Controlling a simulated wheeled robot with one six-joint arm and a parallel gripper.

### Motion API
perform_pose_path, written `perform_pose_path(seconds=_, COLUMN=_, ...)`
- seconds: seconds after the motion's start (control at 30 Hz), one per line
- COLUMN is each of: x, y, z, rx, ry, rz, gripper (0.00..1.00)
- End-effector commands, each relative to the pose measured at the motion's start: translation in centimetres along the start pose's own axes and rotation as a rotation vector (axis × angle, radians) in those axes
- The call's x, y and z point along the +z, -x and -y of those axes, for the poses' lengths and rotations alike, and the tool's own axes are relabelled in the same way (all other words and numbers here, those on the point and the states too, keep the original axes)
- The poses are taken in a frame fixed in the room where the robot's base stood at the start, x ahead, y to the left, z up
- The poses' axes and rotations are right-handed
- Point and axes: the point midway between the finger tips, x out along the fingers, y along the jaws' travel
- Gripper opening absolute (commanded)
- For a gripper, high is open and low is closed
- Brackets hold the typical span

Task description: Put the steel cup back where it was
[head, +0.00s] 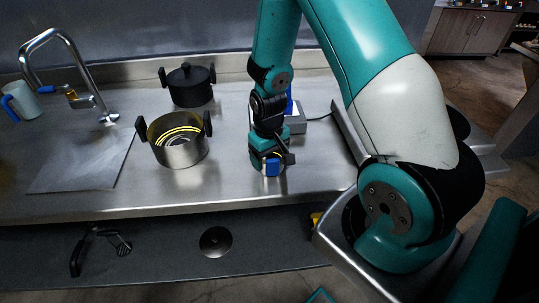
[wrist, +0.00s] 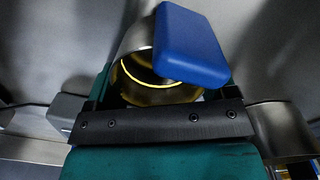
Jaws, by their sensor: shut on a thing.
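The steel cup (wrist: 140,82) shows in the wrist view as a shiny round vessel with a yellow ring of light inside. Its thick blue handle (wrist: 192,45) is in front of the camera. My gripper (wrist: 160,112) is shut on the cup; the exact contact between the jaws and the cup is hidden. In the head view my gripper (head: 268,160) hangs low over the front part of the steel counter, with the blue handle (head: 272,168) at its tip. The cup body is mostly hidden there, and I cannot tell whether it touches the counter.
An open steel pot (head: 180,151) stands left of my gripper, with a black lidded pot (head: 190,86) behind it. A grey box (head: 297,125) with a cable is behind my wrist. A pale blue-handled mug (head: 25,102) stands by the tap (head: 62,45). The counter's front edge is close.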

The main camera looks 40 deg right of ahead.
Motion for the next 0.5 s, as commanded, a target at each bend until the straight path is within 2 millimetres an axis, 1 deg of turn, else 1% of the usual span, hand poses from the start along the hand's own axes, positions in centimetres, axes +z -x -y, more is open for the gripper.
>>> perform_pose_path(seconds=0.2, x=0.01, y=-0.45, z=0.01, rx=0.0, ry=0.0, rz=0.001, gripper=0.54)
perform_pose_path(seconds=0.23, x=0.0, y=-0.36, z=0.01, rx=0.0, ry=0.0, rz=0.0, gripper=0.83)
perform_pose_path(seconds=0.27, x=0.0, y=-0.31, z=0.01, rx=0.0, ry=0.0, rz=0.0, gripper=0.89)
perform_pose_path(seconds=0.3, x=0.0, y=-0.3, z=0.01, rx=0.0, ry=0.0, rz=0.0, gripper=0.99)
perform_pose_path(seconds=0.33, x=0.01, y=-0.3, z=0.01, rx=0.0, ry=0.0, rz=0.001, gripper=1.0)
perform_pose_path(seconds=0.5, x=0.01, y=-0.28, z=0.01, rx=0.0, ry=0.0, rz=0.001, gripper=1.0)
